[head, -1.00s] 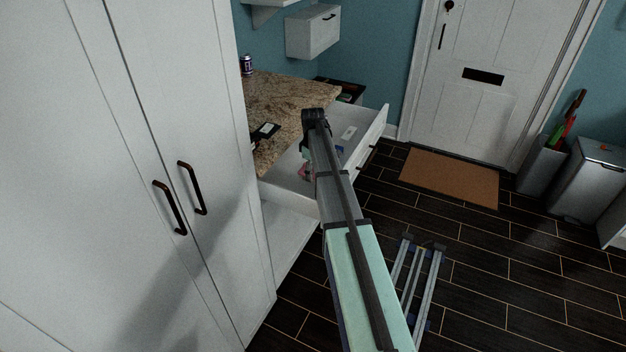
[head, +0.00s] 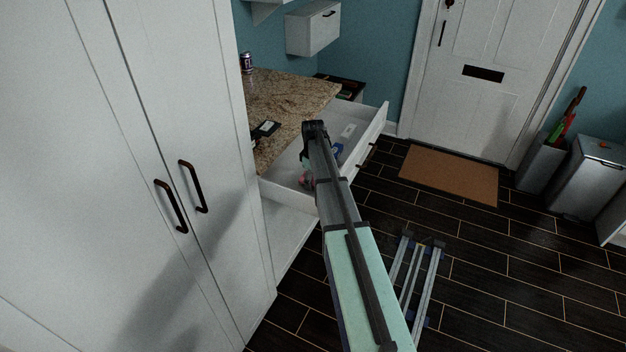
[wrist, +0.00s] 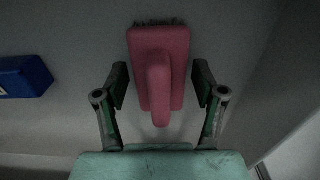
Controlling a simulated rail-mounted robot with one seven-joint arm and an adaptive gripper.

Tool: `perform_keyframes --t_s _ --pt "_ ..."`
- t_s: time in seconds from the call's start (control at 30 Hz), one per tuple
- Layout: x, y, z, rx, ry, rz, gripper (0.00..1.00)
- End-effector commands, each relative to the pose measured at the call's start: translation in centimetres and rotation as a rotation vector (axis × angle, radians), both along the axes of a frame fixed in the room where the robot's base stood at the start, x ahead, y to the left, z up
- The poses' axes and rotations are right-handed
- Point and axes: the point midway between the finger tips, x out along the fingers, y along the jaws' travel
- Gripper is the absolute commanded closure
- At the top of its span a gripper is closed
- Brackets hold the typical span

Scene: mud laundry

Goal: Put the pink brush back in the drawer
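The pink brush (wrist: 158,85) is between the two fingers of my gripper (wrist: 160,85) in the wrist view, its handle toward the camera and dark bristles at its far edge. My arm hides most of the gripper there. I cannot tell whether the brush touches the drawer bottom.
A blue object (wrist: 25,76) lies in the drawer, left of the brush in the wrist view. A pale card-like item (head: 348,131) lies farther back. The granite counter (head: 285,100) borders the drawer, with a dark item (head: 265,130) on it. A tall white cabinet (head: 130,180) stands left.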

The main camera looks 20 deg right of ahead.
Motion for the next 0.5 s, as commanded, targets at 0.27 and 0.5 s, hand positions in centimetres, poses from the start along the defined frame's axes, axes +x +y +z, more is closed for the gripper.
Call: perform_keyframes --t_s 0.27,0.5 --pt "0.0 0.0 0.1 0.000 0.000 0.000 0.22" --pt "0.0 0.0 1.2 -0.001 -0.002 0.000 0.22"
